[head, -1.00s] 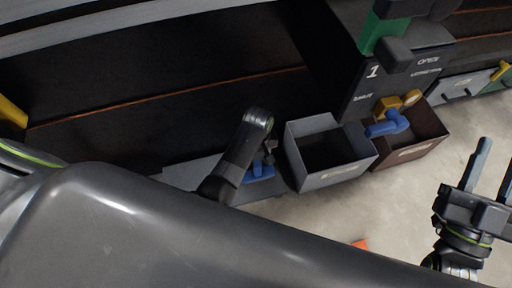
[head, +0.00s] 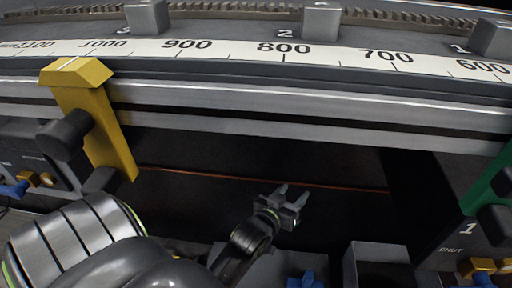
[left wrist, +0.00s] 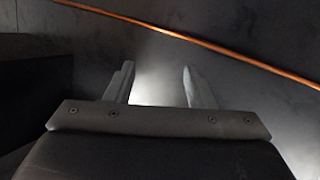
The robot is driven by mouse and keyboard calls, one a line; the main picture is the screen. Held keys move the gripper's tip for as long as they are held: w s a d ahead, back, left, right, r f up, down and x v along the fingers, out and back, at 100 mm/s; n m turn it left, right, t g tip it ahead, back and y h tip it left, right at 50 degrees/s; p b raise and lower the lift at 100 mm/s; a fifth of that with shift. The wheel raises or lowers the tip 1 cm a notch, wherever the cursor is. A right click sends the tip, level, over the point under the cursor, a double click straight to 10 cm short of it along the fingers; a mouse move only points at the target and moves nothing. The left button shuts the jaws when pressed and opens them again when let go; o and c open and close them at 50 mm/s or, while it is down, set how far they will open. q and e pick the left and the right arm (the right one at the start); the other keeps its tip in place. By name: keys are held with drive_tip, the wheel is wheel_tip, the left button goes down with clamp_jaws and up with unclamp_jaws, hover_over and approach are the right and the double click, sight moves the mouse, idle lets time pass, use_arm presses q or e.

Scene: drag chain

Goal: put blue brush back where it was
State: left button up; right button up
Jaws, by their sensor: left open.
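A blue object (head: 305,281), which may be the blue brush, shows at the bottom edge of the head view, mostly cut off. It sits beside the grey open bin (head: 380,254). My left gripper (head: 294,192) is open and empty, raised above and to the left of the blue object, in front of the dark recess. The left wrist view shows the two spread fingers (left wrist: 157,70) with nothing between them. My right gripper is out of view.
A dark back panel with a thin orange-brown line (head: 240,178) lies behind my left gripper. A metal rail (head: 300,115) with a numbered scale (head: 235,49) runs above. A yellow upright (head: 96,120) stands left, a green part (head: 488,188) right. Blue valve-like handles show at both sides.

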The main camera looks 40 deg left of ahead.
use_arm(q)
drive_tip(key=s+r+m+t, duration=0.2)
drive_tip(key=s+r+t, duration=0.2)
drive_tip(key=s+r, duration=0.3)
drive_tip(key=s+r+m+t+h, duration=0.1)
drive_tip(key=s+r+t, duration=0.4)
drive_tip(key=r, duration=1)
drive_tip(key=shift+s+a+m, duration=0.3)
drive_tip(key=shift+s+m, duration=0.5)
drive_tip(key=shift+s, duration=0.1)
